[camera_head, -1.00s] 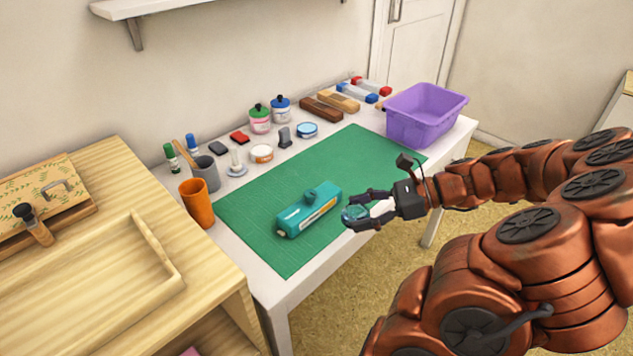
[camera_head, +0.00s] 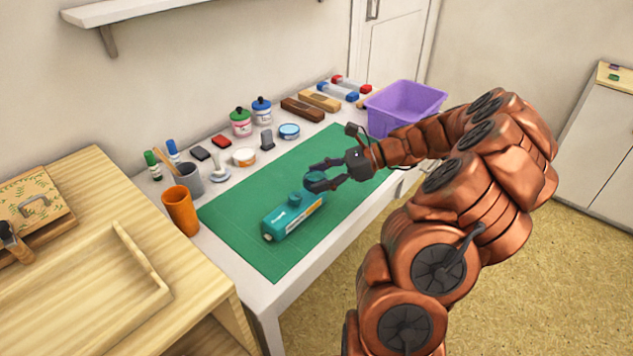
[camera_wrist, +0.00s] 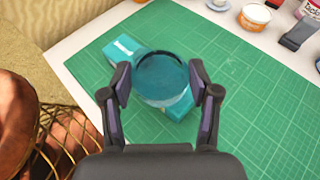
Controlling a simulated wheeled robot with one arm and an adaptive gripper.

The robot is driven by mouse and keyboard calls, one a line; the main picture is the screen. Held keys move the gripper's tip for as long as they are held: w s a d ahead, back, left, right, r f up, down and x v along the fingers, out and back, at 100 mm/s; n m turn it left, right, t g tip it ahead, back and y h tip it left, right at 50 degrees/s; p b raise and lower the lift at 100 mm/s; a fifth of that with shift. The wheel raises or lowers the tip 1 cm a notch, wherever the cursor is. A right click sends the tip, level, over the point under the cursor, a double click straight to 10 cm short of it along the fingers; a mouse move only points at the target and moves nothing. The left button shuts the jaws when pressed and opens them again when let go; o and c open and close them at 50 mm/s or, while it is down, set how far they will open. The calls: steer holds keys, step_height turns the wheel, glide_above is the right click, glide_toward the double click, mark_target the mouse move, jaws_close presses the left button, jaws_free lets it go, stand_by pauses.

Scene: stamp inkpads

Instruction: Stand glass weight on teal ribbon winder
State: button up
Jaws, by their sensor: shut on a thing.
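The teal ribbon winder (camera_head: 285,222) lies on the green cutting mat, with a small round knob on top and a pale label along its side. My gripper (camera_head: 318,176) is shut on the round, bluish glass weight (camera_head: 317,185) by its right end in the head view. In the wrist view, the gripper (camera_wrist: 160,82) holds the glass weight (camera_wrist: 162,72) between its two fingers. The weight covers the middle of the ribbon winder (camera_wrist: 122,48) there. I cannot tell the gap between them.
The green mat (camera_head: 235,215) is mostly bare. Inkpads, jars and stamps line the back. An orange cup (camera_head: 181,211) and grey cup (camera_head: 188,178) stand left. A purple bin (camera_head: 405,105) stands at the right end of the table.

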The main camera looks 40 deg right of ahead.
steer(key=shift+w+d+f, duration=0.1)
steer(key=shift+w+d, duration=0.05)
steer(key=shift+w, duration=0.4)
steer(key=shift+w+d, duration=0.1)
steer(key=shift+w, duration=0.45)
steer(key=shift+f, duration=1.8)
steer(key=o, duration=1.3)
steer(key=v, duration=1.2)
